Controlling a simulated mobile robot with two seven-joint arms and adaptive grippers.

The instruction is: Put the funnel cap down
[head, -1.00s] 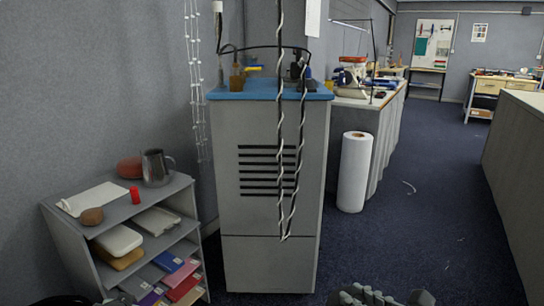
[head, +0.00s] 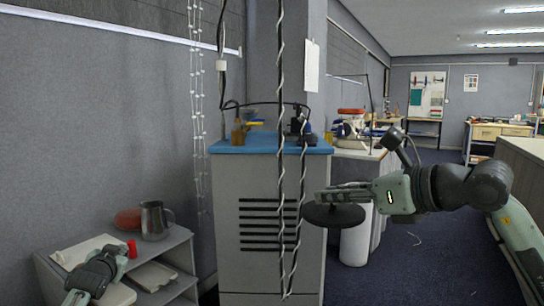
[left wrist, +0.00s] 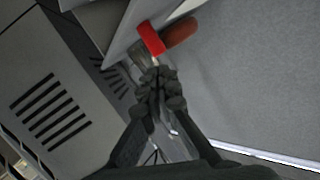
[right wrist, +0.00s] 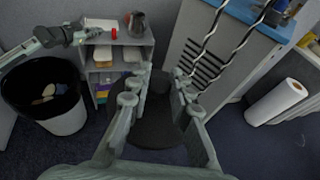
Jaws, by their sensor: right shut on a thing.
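The funnel cap (head: 333,215) is a flat black disc. My right gripper (head: 328,195) is shut on its upper middle and holds it in the air in front of the grey cabinet. In the right wrist view the dark disc (right wrist: 150,128) lies beneath and between my fingers (right wrist: 155,88); the exact grip point is hard to see. My left gripper (head: 118,253) is over the small shelf at lower left, close to a red cylinder (head: 132,249). In the left wrist view its fingers (left wrist: 160,80) are together with nothing visible between them.
The shelf (head: 178,240) also bears a grey metal mug (head: 155,220) and a reddish-brown rounded thing (head: 128,218). The cabinet's blue top (head: 225,146) holds small items. Twisted cables (head: 281,100) hang before it. A lined bin (right wrist: 65,118) and white roll (right wrist: 275,101) stand on the floor.

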